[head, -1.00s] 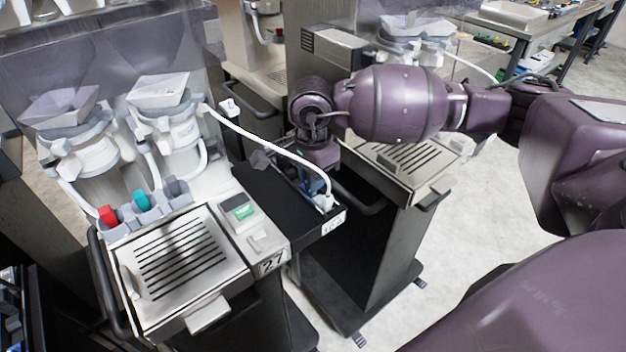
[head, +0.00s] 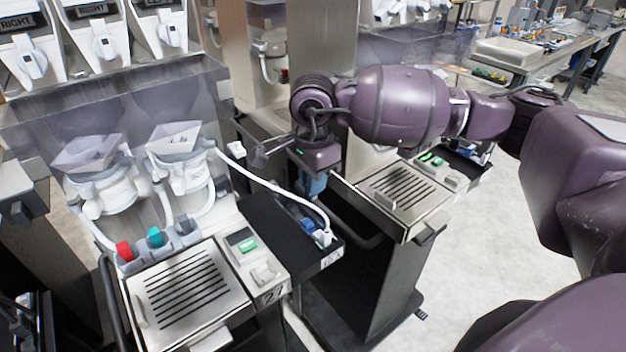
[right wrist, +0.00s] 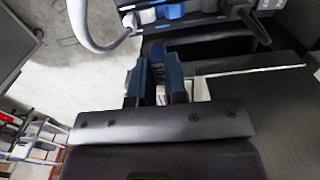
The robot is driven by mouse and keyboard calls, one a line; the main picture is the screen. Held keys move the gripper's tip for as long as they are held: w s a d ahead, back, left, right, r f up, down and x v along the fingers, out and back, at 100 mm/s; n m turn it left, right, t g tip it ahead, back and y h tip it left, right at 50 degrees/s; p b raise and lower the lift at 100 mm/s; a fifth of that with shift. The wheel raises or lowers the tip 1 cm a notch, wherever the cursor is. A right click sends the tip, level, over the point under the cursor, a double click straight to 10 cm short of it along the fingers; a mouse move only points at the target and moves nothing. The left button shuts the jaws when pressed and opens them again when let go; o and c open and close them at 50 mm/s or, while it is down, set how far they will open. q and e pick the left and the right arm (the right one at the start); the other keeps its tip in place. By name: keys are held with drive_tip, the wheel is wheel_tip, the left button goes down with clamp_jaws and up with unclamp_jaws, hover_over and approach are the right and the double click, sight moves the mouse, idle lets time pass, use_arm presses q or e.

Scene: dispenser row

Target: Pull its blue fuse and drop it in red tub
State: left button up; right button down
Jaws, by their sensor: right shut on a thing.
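My right gripper (head: 314,186) is shut on a small blue fuse (right wrist: 158,84), held in the air just behind the black fuse tray. The fuse is mostly hidden by the blue-looking fingers in the right wrist view. The black tray (head: 268,222) sits at the right side of a dispenser (head: 185,285). Blue blocks (head: 306,225) and a white cable plug (head: 323,238) are at its front end; blocks also show at the top of the right wrist view (right wrist: 172,11). I see no red tub. My left gripper is not in view.
A white cable (head: 262,180) arches over the tray. Another dispenser with a slotted drip plate (head: 405,190) stands to the right, close to my right arm. A red knob (head: 124,250) and a teal knob (head: 156,237) sit on the near dispenser. Pale floor (head: 470,255) is open at right.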

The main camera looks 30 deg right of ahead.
drive_tip(key=shift+r, duration=0.35)
drive_tip(key=shift+r, duration=0.3)
drive_tip(key=shift+r+p, duration=0.3)
drive_tip(key=shift+p, duration=0.05)
idle(0.3)
drive_tip(key=shift+r, duration=0.1)
idle(0.3)
drive_tip(key=shift+r+p, duration=0.35)
drive_tip(key=shift+r, duration=0.3)
drive_tip(key=shift+r+p, duration=0.35)
drive_tip(key=shift+r, duration=0.5)
